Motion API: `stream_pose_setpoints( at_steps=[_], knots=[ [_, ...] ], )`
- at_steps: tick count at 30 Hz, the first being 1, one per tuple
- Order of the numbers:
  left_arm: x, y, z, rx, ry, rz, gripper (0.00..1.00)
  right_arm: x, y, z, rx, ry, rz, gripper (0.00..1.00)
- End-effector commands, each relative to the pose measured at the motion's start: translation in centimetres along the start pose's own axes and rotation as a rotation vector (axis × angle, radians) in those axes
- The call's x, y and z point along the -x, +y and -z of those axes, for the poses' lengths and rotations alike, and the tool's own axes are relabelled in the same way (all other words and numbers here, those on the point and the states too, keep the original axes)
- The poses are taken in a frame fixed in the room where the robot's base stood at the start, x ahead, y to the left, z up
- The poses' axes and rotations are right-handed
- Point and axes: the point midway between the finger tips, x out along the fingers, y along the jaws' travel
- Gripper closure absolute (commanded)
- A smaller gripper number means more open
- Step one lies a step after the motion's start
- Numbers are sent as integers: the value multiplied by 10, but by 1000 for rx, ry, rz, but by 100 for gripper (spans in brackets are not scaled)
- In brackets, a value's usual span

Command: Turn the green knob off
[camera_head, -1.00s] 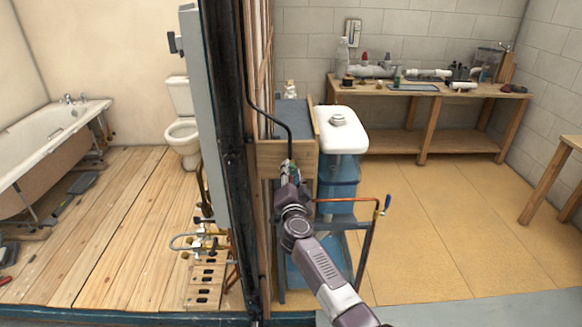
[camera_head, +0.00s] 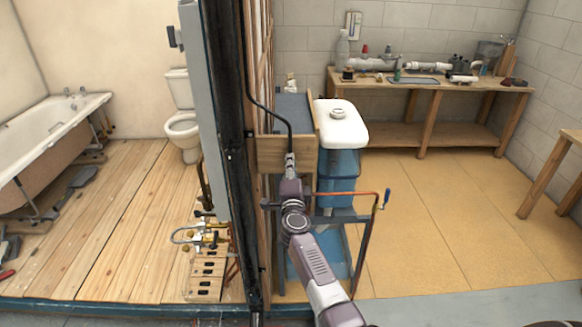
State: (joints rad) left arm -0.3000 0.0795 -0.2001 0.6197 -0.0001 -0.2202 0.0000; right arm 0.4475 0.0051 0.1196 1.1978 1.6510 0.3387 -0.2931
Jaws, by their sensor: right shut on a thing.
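My right gripper (camera_head: 291,160) is at the wooden board (camera_head: 270,150) beside the dark post, at the lower end of a black pipe (camera_head: 288,128). It is shut, and its jaws and wrist cover the spot where they close. The green knob is not clearly visible now; a bit of green showed at the fingertips a second ago, so the gripper appears to be closed on it. My left gripper is not in view.
A copper pipe with a blue lever (camera_head: 386,197) stands just right of my arm. Behind it is a white-topped blue tank (camera_head: 338,175). The dark post (camera_head: 232,120) blocks the left side. Open floor (camera_head: 440,220) lies to the right.

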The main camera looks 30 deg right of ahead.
Motion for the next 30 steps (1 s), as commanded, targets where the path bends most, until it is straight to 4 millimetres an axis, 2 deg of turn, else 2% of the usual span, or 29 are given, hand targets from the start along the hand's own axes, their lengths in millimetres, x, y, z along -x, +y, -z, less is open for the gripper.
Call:
stream_pose_setpoints(
  at_steps=[12, 13, 17, 18, 26, 30],
  knots=[
    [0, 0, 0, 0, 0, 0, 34, 0, 2, 0, -11, 1, -4, 99],
    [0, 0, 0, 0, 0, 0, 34, 0, 2, 0, -11, 1, -4, 74],
    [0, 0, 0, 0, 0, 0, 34, 0, 2, 0, -10, 1, -3, 59],
    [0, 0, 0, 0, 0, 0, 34, 0, 1, 0, -10, 1, -3, 57],
    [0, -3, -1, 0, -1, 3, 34, 1, 1, 0, -9, 0, -1, 57],
    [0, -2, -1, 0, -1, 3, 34, 9, 2, -1, -10, -1, -2, 57]
  ],
)
